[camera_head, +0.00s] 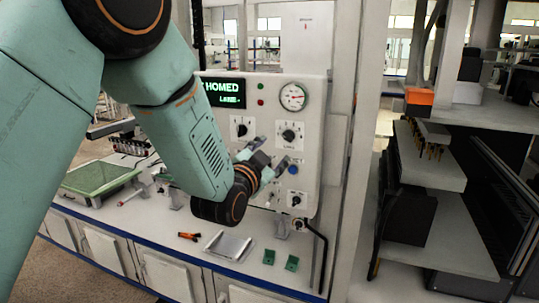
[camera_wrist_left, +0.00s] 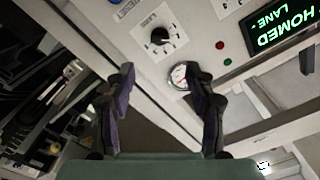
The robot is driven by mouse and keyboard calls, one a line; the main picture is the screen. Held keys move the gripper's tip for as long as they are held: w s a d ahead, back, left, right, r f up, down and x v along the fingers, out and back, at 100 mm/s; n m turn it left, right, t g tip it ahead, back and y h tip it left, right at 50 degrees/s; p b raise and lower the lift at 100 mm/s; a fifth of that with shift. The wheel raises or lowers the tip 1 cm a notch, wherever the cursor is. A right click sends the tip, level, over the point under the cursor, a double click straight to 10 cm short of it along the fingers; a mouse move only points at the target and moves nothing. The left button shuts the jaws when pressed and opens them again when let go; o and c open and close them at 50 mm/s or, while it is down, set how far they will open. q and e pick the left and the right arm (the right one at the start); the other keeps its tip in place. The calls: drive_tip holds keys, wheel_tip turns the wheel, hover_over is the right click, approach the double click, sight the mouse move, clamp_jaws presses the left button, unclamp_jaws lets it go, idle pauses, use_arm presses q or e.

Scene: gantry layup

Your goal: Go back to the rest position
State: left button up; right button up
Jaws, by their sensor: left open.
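My left arm comes in from the left and reaches across the head view. My left gripper (camera_head: 270,153) is open and empty, in front of the white control panel (camera_head: 318,120). In the left wrist view its two fingers (camera_wrist_left: 160,76) stand apart, with the round gauge (camera_wrist_left: 178,74) seen behind them near the right finger. The panel's display (camera_head: 222,92) reads "HOMED" and "LANE", with more text too small to read. A black knob (camera_head: 289,135) is just above the gripper in the head view. I cannot tell whether the fingers touch the panel. My right gripper is not in view.
The bench below holds a grey metal plate (camera_head: 229,246), two green blocks (camera_head: 269,257), an orange tool (camera_head: 189,237) and a green mat (camera_head: 98,177). A bent black rod (camera_head: 322,245) stands at the panel's right. Shelves with dark equipment (camera_head: 405,205) fill the right side.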

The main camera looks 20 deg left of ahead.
use_arm(q)
drive_tip(key=shift+s, duration=0.3)
drive_tip(key=shift+w, duration=0.1)
drive_tip(key=s+f+n+g+b, duration=0.25)
drive_tip(key=s+f, duration=0.35)
drive_tip(key=f, duration=0.5)
drive_tip(key=s+f+n+g+b, duration=0.15)
drive_tip(key=s+f+g, duration=0.35)
drive_tip(key=f, duration=0.6)
drive_tip(key=s+f+n+g+b, duration=0.25)
drive_tip(key=s+f, duration=0.45)
drive_tip(key=f, duration=0.5)
drive_tip(key=s+f+g+b, duration=0.4)
drive_tip(key=s+f, duration=0.6)
drive_tip(key=s, duration=0.4)
drive_tip(key=s+f+n+g+b, duration=0.1)
drive_tip(key=s+f+g+b, duration=0.3)
drive_tip(key=s+f, duration=0.7)
drive_tip(key=s, duration=0.2)
drive_tip(key=shift+s+a+f+y, duration=0.3)
drive_tip(key=shift+s+a, duration=0.05)
drive_tip(key=shift+s, duration=0.05)
drive_tip(key=shift+w+n, duration=0.1)
drive_tip(key=shift+n, duration=0.15)
drive_tip(key=shift+c, duration=0.5)
